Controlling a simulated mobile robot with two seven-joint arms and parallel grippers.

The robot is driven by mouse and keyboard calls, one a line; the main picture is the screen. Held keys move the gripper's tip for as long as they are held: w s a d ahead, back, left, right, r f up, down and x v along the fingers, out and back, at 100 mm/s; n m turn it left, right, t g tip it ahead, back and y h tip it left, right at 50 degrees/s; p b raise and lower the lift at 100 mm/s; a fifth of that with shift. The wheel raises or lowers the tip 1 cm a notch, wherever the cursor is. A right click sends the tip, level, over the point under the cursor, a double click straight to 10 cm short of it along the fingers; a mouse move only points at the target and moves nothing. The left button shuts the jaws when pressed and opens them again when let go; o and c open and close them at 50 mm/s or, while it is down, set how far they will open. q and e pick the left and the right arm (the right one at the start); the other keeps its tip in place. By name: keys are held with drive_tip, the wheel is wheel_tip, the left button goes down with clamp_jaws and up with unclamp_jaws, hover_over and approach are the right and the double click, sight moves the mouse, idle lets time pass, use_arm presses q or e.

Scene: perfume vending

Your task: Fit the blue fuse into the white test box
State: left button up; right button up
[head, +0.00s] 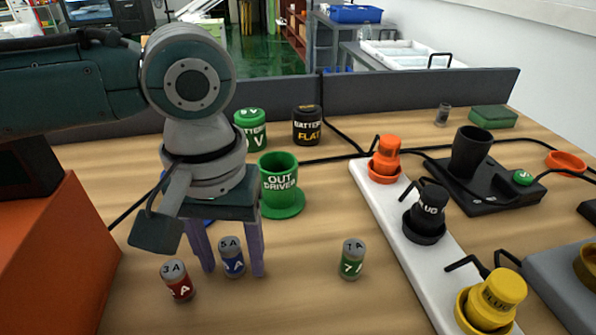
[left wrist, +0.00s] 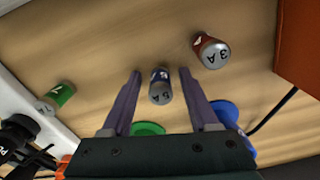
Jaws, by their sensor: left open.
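The blue fuse (head: 232,256), marked 5A, stands upright on the wooden table; it also shows in the left wrist view (left wrist: 160,88). My left gripper (head: 233,272) is open and points down, with one purple finger on each side of the fuse. In the left wrist view, gaps show between the fuse and both fingers (left wrist: 160,74). I cannot make out a white test box; the only long white thing is a strip (head: 393,217) carrying orange, black and yellow plugs. My right gripper is not in view.
A red 3A fuse (head: 178,280) stands close at left, a green 7A fuse (head: 351,259) to the right. Behind are a green OUT DRIVER cup (head: 280,183), a green battery (head: 250,129) and a black battery (head: 307,125). An orange block (head: 60,265) fills the left.

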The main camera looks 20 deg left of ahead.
sight(229, 244)
use_arm(q)
drive_tip(key=shift+r, duration=0.1)
drive_tip(key=shift+o, duration=0.3)
wheel_tip(229, 244, up, 12)
drive_tip(key=p, duration=0.2)
drive_tip(key=shift+p, duration=0.4)
drive_tip(key=shift+o, duration=0.3)
drive_tip(key=m, duration=0.8)
drive_tip(key=m+p, duration=0.1)
drive_tip(key=m, duration=0.7)
drive_tip(key=f+m, duration=0.1)
drive_tip(key=m, duration=0.6)
drive_tip(key=shift+w+m, duration=0.15)
drive_tip(key=shift+m, duration=0.25)
wheel_tip(229, 244, down, 9)
drive_tip(key=shift+f+b, duration=0.1)
drive_tip(key=shift+b, duration=0.4)
